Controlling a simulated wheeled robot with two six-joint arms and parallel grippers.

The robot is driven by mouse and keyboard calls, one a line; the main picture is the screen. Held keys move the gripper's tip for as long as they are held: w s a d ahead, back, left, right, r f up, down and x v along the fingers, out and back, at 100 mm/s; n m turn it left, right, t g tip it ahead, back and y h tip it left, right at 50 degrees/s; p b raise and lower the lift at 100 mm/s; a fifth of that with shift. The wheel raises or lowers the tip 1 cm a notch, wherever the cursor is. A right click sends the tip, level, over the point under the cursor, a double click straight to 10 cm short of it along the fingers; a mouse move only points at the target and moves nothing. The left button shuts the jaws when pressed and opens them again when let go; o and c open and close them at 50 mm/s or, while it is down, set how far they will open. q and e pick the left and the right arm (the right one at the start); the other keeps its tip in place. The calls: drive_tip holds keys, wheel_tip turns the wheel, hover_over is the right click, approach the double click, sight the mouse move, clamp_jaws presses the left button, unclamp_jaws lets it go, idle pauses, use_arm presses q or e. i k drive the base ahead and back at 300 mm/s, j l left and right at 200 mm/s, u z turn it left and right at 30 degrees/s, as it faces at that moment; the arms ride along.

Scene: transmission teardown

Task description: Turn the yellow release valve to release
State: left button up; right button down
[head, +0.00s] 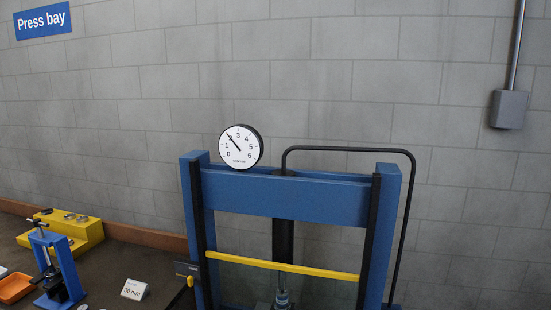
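A blue press frame (285,194) stands in the middle of the head view, with a round white dial gauge (240,148) on its top left. The gauge needle points up and left, near the 2. A small yellow piece (190,281) on a black rod sits by a dark box (187,269) at the press's left post. I cannot tell whether it is the release valve. A yellow bar (283,266) crosses the front of the press. A dark vertical ram (283,245) hangs in the middle; its lower end is cut off. Neither gripper is in view.
A black hose or tube (350,149) arches over the press's right side. At lower left are a blue bench tool (57,265), a yellow stepped block (85,235), an orange tray (15,288) and a white card (134,289). A grey wall box (508,109) hangs at right.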

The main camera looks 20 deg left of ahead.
sight(191, 279)
drive_tip(key=u, duration=1.25)
